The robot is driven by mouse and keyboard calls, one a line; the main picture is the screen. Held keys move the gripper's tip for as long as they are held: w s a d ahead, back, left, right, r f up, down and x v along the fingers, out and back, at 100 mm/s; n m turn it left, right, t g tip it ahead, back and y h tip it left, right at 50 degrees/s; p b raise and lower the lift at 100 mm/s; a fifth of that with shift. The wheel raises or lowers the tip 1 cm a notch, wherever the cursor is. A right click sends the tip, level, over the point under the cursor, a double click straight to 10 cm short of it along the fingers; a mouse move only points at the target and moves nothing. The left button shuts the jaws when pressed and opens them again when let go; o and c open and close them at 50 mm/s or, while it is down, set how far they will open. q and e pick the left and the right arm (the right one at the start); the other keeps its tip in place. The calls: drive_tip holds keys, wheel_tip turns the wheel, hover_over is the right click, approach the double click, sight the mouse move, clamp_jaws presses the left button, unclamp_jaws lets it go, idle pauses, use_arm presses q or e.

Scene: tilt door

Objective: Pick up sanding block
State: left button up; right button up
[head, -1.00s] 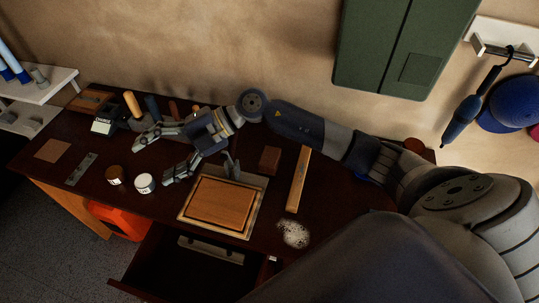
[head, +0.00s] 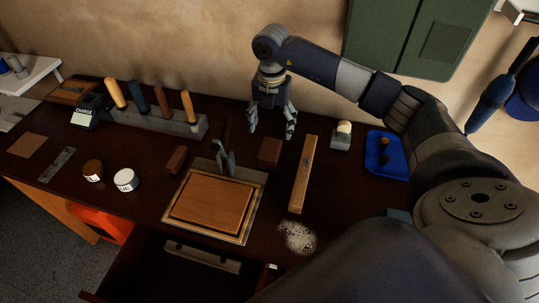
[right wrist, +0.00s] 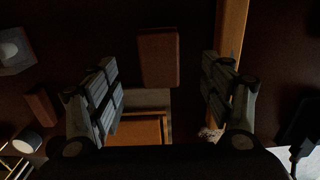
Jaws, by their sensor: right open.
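A reddish-brown block, which looks like the sanding block (head: 270,152), lies on the dark workbench (head: 335,200) just behind a small wooden door panel (head: 210,201). My right gripper (head: 272,132) points down above and slightly behind it, fingers spread and empty. In the right wrist view the block (right wrist: 158,58) shows between the two open fingers (right wrist: 160,95), beyond their tips, with clear space on both sides. A smaller reddish-brown block (head: 176,159) lies farther left. My left gripper is not in view.
A long wooden bar (head: 304,175) lies close right of the block. A hand plane or clamp-like metal tool (head: 223,160) stands close left. A tool rack (head: 160,119), two jars (head: 125,180) and a blue tray (head: 386,155) are farther off. A drawer (head: 195,270) is open in front.

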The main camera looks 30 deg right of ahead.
sight(270, 148)
wheel_tip(270, 148, down, 4)
drive_tip(key=shift+r, duration=0.25)
drive_tip(key=f, duration=0.1)
drive_tip(key=f+p, duration=0.1)
drive_tip(key=f, duration=0.1)
drive_tip(key=a+f+p, duration=0.1)
drive_tip(key=shift+s+f, duration=0.35)
drive_tip(key=shift+f, duration=0.4)
drive_tip(key=shift+c, duration=0.5)
drive_tip(key=c, duration=1.1)
